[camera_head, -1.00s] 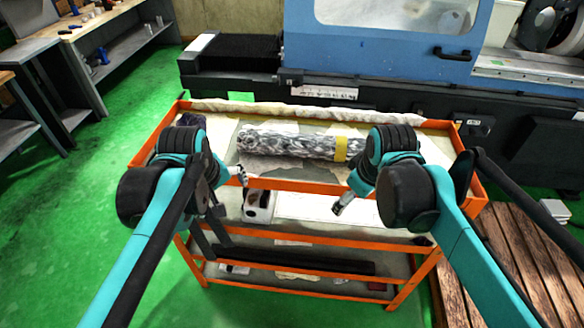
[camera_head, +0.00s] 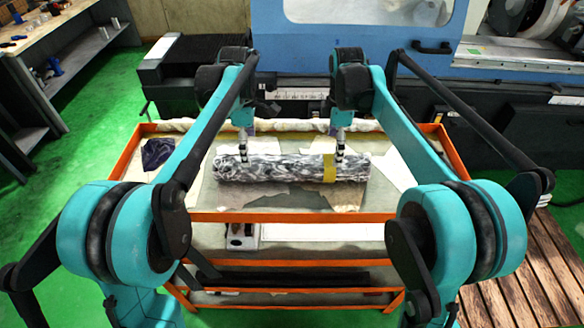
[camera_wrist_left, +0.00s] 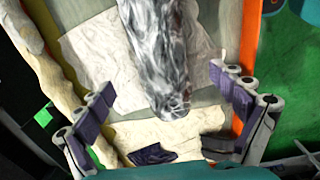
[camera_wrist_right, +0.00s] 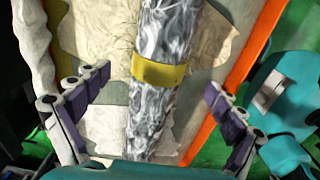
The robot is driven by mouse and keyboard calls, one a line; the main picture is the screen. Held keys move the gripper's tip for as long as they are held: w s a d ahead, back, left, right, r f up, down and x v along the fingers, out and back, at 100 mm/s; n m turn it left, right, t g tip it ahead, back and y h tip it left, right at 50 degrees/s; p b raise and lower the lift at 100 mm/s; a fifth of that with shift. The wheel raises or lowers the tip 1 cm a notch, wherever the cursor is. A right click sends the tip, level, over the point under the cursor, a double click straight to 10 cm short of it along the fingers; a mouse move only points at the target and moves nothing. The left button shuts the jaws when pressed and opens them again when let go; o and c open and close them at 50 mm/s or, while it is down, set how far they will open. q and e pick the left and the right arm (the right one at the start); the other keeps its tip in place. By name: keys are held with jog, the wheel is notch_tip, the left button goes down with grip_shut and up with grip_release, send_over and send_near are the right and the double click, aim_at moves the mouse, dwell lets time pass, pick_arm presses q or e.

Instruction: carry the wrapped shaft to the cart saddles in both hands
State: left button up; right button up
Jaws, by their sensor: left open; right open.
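The wrapped shaft (camera_head: 270,167), in grey-white marbled wrap with a yellow band (camera_head: 329,168), lies lengthwise on the top of the orange-framed cart (camera_head: 290,216). My left gripper (camera_head: 243,155) is open above the shaft's left part. My right gripper (camera_head: 339,155) is open above it near the yellow band. In the left wrist view the shaft's end (camera_wrist_left: 165,85) lies between the spread fingers (camera_wrist_left: 160,95). In the right wrist view the shaft (camera_wrist_right: 150,110) and band (camera_wrist_right: 158,72) lie between the spread fingers (camera_wrist_right: 155,95). I cannot make out separate saddles.
A dark cloth (camera_head: 158,152) lies at the cart's left end. Paper sheets and a pale rolled edge (camera_head: 290,125) cover parts of the top. The blue grinder (camera_head: 400,60) stands close behind. A wooden slatted platform (camera_head: 510,280) is at right, a workbench (camera_head: 50,45) at left.

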aim_at(333, 158)
pick_arm(q)
notch_tip(333, 158, down, 8)
jog(key=shift+r, duration=0.25)
pick_arm(e)
notch_tip(333, 158, down, 8)
jog(key=shift+r, duration=0.2)
pick_arm(q)
jog(key=c, duration=2)
pick_arm(e)
jog(key=c, duration=2)
pick_arm(q)
jog(key=shift+o, duration=0.2)
pick_arm(e)
jog(key=shift+o, duration=0.2)
